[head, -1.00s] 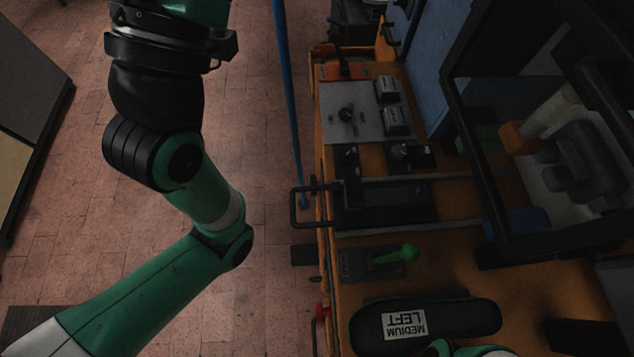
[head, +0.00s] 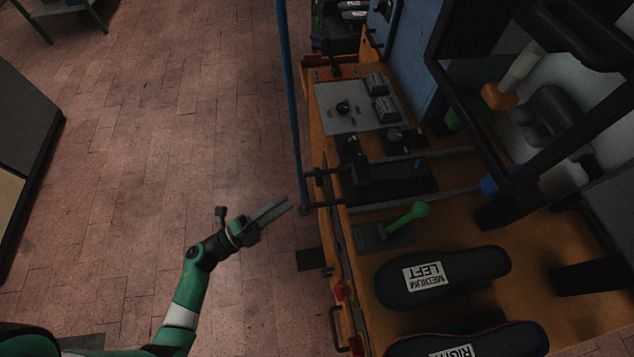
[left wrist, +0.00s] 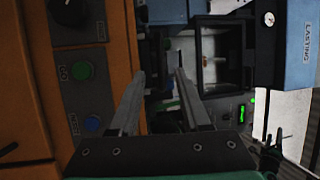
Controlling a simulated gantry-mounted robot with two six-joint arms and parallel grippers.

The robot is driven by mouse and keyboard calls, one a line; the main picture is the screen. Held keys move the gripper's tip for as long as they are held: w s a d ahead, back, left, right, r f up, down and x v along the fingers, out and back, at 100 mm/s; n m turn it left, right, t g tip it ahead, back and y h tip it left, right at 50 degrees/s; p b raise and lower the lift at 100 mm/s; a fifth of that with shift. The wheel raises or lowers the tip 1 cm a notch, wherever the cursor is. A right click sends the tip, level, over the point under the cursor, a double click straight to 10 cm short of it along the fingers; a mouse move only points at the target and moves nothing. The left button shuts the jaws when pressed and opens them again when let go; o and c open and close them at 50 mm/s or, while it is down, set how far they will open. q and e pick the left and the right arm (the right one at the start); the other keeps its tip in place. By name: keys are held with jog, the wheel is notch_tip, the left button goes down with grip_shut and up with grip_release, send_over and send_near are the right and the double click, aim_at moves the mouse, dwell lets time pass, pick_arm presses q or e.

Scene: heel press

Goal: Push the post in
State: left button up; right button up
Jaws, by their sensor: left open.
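A black sliding block (head: 378,178), which I take for the post's carriage, sits between two pale rails on the orange bench (head: 480,225). A thin black handle (head: 316,185) sticks out from its left side, past the bench edge. My left gripper (head: 290,204) is open and empty, just left of the bench edge and near the handle, apparently not touching it. In the left wrist view the two open fingers (left wrist: 160,74) point at dark machine parts, and nothing is clearly held between them. My right gripper is out of view.
A blue pole (head: 291,100) stands by the bench edge. A dark frame (head: 480,130) rises on the right.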

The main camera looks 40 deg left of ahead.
pick_arm(q)
jog(key=b+x, duration=0.1)
jog(key=x, duration=0.9)
jog(key=shift+w+b, duration=0.3)
jog(key=shift+w, duration=0.1)
jog(key=shift+d+r, duration=0.1)
jog(key=shift+r, duration=0.05)
grip_shut()
dwell(0.5)
